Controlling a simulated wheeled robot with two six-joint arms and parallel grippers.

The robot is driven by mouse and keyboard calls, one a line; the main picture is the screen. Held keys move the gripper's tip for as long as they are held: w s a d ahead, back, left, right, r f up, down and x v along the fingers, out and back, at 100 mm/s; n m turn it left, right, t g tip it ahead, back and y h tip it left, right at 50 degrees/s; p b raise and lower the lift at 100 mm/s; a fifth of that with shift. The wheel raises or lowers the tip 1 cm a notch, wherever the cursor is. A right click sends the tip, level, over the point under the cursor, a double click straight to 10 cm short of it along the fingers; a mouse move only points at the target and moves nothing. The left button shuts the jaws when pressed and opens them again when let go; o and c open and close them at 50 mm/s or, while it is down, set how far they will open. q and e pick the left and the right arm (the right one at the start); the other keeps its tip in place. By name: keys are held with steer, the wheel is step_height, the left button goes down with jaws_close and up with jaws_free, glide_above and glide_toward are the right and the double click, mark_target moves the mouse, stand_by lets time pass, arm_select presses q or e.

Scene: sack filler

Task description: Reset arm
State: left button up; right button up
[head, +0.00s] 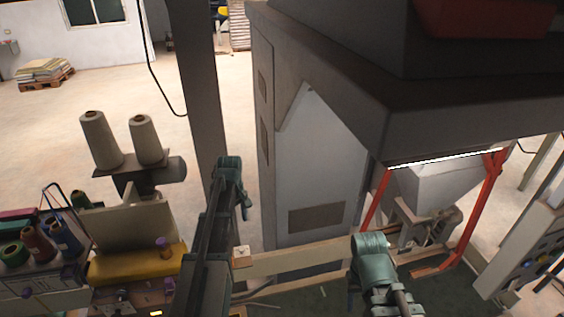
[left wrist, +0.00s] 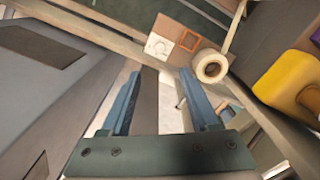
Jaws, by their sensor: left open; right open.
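My left arm reaches up from the bottom of the head view, dark with a teal wrist. My left gripper (head: 243,207) hangs down at its far end, right of the forearm. In the left wrist view its two teal fingers (left wrist: 162,98) stand apart, with no object held between them; a grey bar shows in the gap, beyond them. My right arm comes in at the bottom right of centre. My right gripper (head: 353,287) shows only in small part beside its teal wrist; it is open and nothing is seen in it.
A yellow sewing machine (head: 135,265) and thread cones (head: 98,138) stand left of my left arm. A grey filler housing (head: 320,160) is ahead, with red bars (head: 487,195) at right. A tape roll (left wrist: 210,66) lies near an orange square frame (left wrist: 189,41).

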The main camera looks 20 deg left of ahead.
arm_select(q)
steer(key=s+d+f+m+b, duration=0.5)
steer(key=d+f+b, duration=0.2)
steer(key=d, duration=0.3)
steer(key=s+d+f+m+b, duration=0.5)
steer(key=d+f+b, duration=0.3)
steer(key=d, duration=0.2)
steer(key=s+d+f+m+y+b, duration=0.1)
steer(key=s+d+f+m+b, duration=0.5)
steer(key=d, duration=0.4)
steer(key=shift+s+d+f+b, duration=0.15)
steer(key=shift+s+f+b, duration=0.4)
steer(key=shift+f+b, duration=0.45)
